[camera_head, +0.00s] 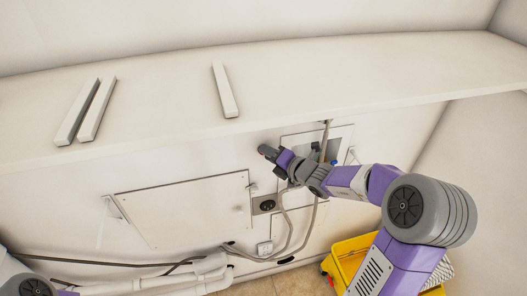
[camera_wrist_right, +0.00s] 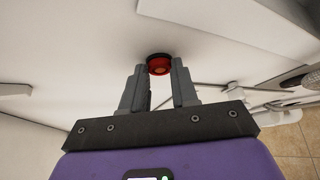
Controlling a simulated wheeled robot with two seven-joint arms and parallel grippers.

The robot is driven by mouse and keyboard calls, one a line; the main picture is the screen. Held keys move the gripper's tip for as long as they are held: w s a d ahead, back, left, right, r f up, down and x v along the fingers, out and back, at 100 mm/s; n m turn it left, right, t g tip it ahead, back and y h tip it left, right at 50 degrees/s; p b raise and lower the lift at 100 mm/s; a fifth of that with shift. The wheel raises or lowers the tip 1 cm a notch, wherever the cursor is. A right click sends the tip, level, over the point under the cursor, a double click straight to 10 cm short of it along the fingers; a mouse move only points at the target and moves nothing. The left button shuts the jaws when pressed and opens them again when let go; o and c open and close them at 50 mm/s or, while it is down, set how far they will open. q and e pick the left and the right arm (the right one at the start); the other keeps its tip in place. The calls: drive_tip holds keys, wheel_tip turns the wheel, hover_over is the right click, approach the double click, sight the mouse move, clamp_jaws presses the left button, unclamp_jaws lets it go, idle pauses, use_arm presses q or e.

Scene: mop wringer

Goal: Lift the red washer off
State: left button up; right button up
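In the head view my right gripper (camera_head: 268,153) is in front of the white panelled wall, below the shelf edge. The washer cannot be made out there. My left gripper is not in view; only part of my left arm shows at the lower left corner.
A white shelf (camera_head: 370,75) with several pale bars (camera_head: 224,90) runs above. Grey hoses (camera_head: 283,228), a socket plate (camera_head: 264,204) and white pipes (camera_head: 205,268) are on or near the wall. A yellow bucket (camera_head: 345,252) stands on the tiled floor at the lower right.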

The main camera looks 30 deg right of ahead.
clamp_jaws()
drive_tip(key=shift+s, duration=0.15)
drive_tip(key=shift+s+a, duration=0.3)
drive_tip(key=shift+s, duration=0.75)
drive_tip(key=shift+s+a, duration=0.25)
drive_tip(key=shift+s, duration=0.75)
